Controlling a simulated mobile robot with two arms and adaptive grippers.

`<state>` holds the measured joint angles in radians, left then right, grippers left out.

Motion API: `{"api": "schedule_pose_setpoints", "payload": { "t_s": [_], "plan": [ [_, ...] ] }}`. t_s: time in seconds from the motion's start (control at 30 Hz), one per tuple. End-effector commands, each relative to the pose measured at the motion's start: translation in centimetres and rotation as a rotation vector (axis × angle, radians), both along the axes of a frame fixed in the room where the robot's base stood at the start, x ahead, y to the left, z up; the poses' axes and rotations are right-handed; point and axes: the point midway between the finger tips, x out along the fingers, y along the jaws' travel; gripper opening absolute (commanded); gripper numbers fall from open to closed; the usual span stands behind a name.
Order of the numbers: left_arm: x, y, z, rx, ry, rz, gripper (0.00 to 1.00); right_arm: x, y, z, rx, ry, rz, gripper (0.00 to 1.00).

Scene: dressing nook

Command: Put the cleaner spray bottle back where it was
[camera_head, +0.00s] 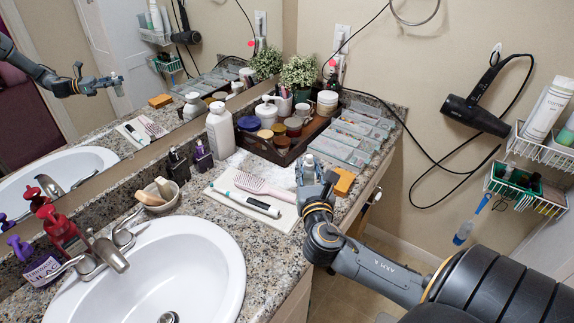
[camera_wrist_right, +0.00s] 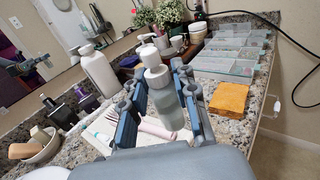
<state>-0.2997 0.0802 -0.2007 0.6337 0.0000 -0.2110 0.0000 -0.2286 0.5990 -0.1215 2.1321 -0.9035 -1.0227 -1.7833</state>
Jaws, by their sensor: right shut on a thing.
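The spray bottle (camera_wrist_right: 164,100), with a white top and a pale translucent body, stands roughly upright between the fingers of my right gripper (camera_wrist_right: 160,108). In the head view only the upper part of the bottle (camera_head: 309,162) shows; the fingers hide the rest. My right gripper (camera_head: 313,182) is shut on it near the counter's front edge, right of the white mat. The mirror shows the held bottle raised above the counter. My left gripper is not in view.
The white mat (camera_head: 225,185) holds a pink brush (camera_head: 262,187) and a toothbrush (camera_head: 245,203). An orange block (camera_head: 344,181) lies right of the gripper. Clear boxes (camera_head: 340,146) and a dark tray (camera_head: 259,145) with jars stand behind. The sink (camera_head: 160,265) is at left.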

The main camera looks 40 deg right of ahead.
Motion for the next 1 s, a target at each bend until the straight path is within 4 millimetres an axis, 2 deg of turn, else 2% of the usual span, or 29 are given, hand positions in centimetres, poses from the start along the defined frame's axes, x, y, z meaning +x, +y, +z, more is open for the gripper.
{"api": "schedule_pose_setpoints", "payload": {
  "t_s": [0.03, 0.17, 0.47, 0.6, 0.73, 0.93, 1.0],
  "plan": [
    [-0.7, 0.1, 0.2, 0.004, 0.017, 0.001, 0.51, 0.1, -0.2, 0.2, 0.000, 0.000, -0.004, 0.00],
    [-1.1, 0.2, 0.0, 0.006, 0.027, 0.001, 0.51, 1.4, -1.3, -0.5, -0.002, 0.000, -0.009, 0.00],
    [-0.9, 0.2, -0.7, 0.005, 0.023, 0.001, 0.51, 7.2, -5.7, -3.8, -0.002, -0.001, -0.010, 0.00],
    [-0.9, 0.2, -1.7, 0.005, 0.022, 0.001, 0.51, 9.0, -7.0, -6.9, -0.001, 0.002, -0.009, 0.00],
    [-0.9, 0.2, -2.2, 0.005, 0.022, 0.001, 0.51, 10.2, -7.8, -8.5, 0.001, -0.001, -0.007, 0.00],
    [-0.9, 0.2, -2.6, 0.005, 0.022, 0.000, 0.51, 11.0, -8.4, -9.7, -0.001, -0.001, -0.006, 0.00],
    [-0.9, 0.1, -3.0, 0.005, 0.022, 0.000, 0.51, 11.2, -8.6, -10.8, 0.001, 0.002, -0.006, 0.00]
  ]
}}
